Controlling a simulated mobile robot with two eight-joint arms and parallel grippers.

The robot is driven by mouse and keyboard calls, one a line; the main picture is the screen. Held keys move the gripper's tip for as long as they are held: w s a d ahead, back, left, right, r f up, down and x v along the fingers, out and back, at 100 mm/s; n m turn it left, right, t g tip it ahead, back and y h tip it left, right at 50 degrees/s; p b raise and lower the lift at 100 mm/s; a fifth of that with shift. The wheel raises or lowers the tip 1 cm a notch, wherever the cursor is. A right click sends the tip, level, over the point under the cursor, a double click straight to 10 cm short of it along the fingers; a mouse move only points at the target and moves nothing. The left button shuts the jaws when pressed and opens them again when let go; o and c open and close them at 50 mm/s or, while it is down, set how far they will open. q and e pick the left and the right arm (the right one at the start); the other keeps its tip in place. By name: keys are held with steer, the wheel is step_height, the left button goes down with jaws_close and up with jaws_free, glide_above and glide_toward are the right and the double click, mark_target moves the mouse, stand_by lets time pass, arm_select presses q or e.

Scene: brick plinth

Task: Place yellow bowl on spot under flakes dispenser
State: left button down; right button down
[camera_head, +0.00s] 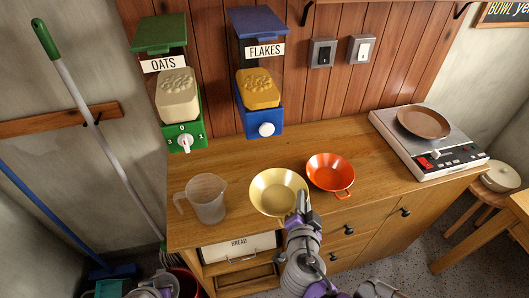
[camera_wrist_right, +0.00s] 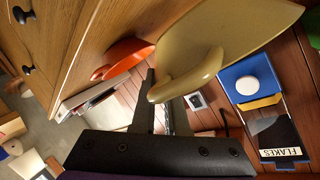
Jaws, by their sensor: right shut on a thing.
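The yellow bowl (camera_head: 272,190) is upright at the front of the wooden counter, between the clear jug and the orange bowl. My right gripper (camera_head: 303,207) is shut on its handle at the front right. In the right wrist view the bowl (camera_wrist_right: 225,25) fills the top, and my gripper (camera_wrist_right: 166,92) closes on its curved handle. I cannot tell whether the bowl touches the counter. The blue flakes dispenser (camera_head: 263,120), labelled FLAKES, hangs on the wall behind and slightly left of the bowl; it also shows in the wrist view (camera_wrist_right: 250,82). My left gripper is not in view.
The clear jug (camera_head: 206,199) stands left of the bowl. The orange bowl (camera_head: 330,173) is close on its right. The green oats dispenser (camera_head: 182,130) hangs left of the flakes one. A scale (camera_head: 448,153) holding a brown plate (camera_head: 424,122) is far right. Counter (camera_head: 235,160) below the flakes dispenser is clear.

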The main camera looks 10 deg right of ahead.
steer(key=shift+w, duration=0.45)
steer(key=w, duration=0.6)
steer(key=w+f+b, duration=0.1)
steer(key=w, duration=0.5)
steer(key=w+f, duration=0.1)
steer(key=w, duration=0.5)
steer(key=shift+w+a+b, duration=0.3)
steer(key=shift+w+a, duration=0.05)
steer(key=shift+s+f, duration=0.1)
steer(key=shift+f, duration=0.65)
steer(key=shift+w+f+b, duration=0.15)
steer(key=shift+f+b, duration=0.05)
steer(key=shift+f, duration=0.65)
steer(key=shift+w+f+b, duration=0.1)
steer(key=shift+f+b, duration=0.05)
steer(key=shift+f, duration=0.7)
steer(key=shift+f, duration=0.1)
steer(key=c, duration=0.9)
jaws_free()
